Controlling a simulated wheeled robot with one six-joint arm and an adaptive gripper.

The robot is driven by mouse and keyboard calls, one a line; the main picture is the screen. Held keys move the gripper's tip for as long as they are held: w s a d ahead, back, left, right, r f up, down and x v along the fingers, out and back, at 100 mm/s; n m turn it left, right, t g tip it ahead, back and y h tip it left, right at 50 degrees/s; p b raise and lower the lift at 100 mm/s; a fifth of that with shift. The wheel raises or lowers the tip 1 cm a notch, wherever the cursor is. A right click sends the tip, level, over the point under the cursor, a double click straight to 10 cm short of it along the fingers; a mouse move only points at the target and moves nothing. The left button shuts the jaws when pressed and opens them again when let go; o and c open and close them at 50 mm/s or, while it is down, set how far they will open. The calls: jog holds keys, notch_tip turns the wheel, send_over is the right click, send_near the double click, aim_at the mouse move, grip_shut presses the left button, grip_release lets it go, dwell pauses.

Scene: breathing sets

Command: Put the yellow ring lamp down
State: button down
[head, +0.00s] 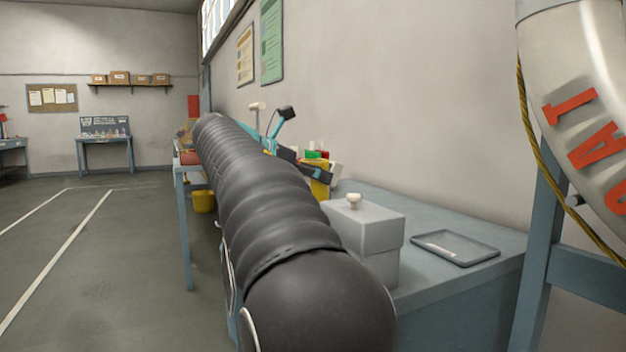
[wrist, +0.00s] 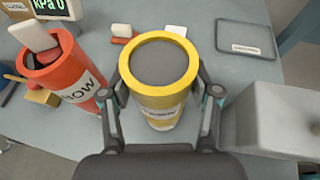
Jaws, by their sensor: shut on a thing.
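The yellow ring lamp (wrist: 161,104) is an upright yellow cylinder with a yellow rim, a dark grey round top and a pale label. My gripper (wrist: 160,98) has one finger on each side of it and is shut on it. In the head view, part of a yellow body (head: 320,189) shows at the end of my arm, mostly hidden by the gripper (head: 306,170). The blue-grey bench top (wrist: 205,45) lies under the lamp; I cannot tell whether its base touches the bench.
An orange-red labelled cylinder (wrist: 72,82) stands close left of the lamp. A grey box (wrist: 285,122) is at the right, with a flat tray (wrist: 246,52) behind it. A small red-and-white block (wrist: 123,38) lies behind the lamp.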

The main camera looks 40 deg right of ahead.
jog(key=shift+f, duration=0.5)
jog(key=shift+c, duration=1.2)
grip_release()
jog(key=shift+f+b, duration=0.15)
jog(key=shift+b, duration=0.4)
jog(key=p+v, duration=0.2)
jog(key=v, duration=1.2)
jog(key=shift+w, duration=0.2)
jog(key=shift+f, duration=0.1)
